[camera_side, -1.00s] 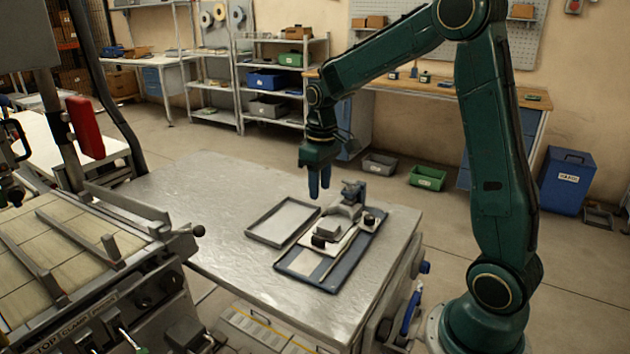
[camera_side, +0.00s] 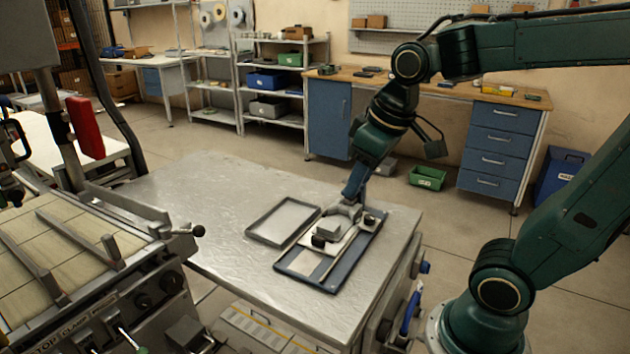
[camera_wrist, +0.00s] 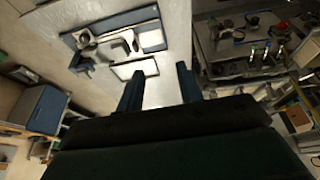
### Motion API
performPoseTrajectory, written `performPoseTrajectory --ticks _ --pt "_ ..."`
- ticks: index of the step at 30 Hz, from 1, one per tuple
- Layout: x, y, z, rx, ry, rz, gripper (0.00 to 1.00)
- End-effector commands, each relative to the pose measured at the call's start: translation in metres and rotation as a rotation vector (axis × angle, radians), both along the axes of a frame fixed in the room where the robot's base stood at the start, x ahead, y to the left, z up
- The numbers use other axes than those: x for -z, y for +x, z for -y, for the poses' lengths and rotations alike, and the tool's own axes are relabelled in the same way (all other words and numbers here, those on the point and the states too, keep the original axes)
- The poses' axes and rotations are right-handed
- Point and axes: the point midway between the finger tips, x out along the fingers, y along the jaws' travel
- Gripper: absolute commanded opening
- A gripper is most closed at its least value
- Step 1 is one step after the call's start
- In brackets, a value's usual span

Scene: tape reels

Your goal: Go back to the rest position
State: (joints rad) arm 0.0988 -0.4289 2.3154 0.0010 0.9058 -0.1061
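My gripper (camera_side: 351,192) has blue fingers and hangs tilted, in line with the back of the fixture in the side view. In the wrist view my gripper (camera_wrist: 160,73) has its two fingers well apart with nothing between them. The fixture (camera_side: 291,264) is a dark blue plate on the metal table, carrying a grey block, a light panel and black knobs. It also shows in the wrist view (camera_wrist: 80,36), beyond the fingertips. The gripper covers part of the fixture's back in the side view. No tape reel is in the fingers.
A shallow grey tray (camera_side: 262,236) lies empty on the metal table (camera_side: 215,195), left of the fixture. A machine (camera_side: 65,265) with a slatted bed and a lever stands at the left. The left part of the table is clear. A green bin (camera_side: 427,178) sits on the floor behind.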

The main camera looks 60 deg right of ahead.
Motion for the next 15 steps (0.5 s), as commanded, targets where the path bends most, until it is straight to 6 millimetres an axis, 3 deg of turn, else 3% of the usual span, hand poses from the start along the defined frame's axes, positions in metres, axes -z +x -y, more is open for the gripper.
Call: performPoseTrajectory --ticks 9,15 --pt "-0.001 -0.05 -0.019 -0.003 0.022 0.105 0.36" --pt "0.003 -0.066 -0.024 -0.003 0.034 0.139 0.36"
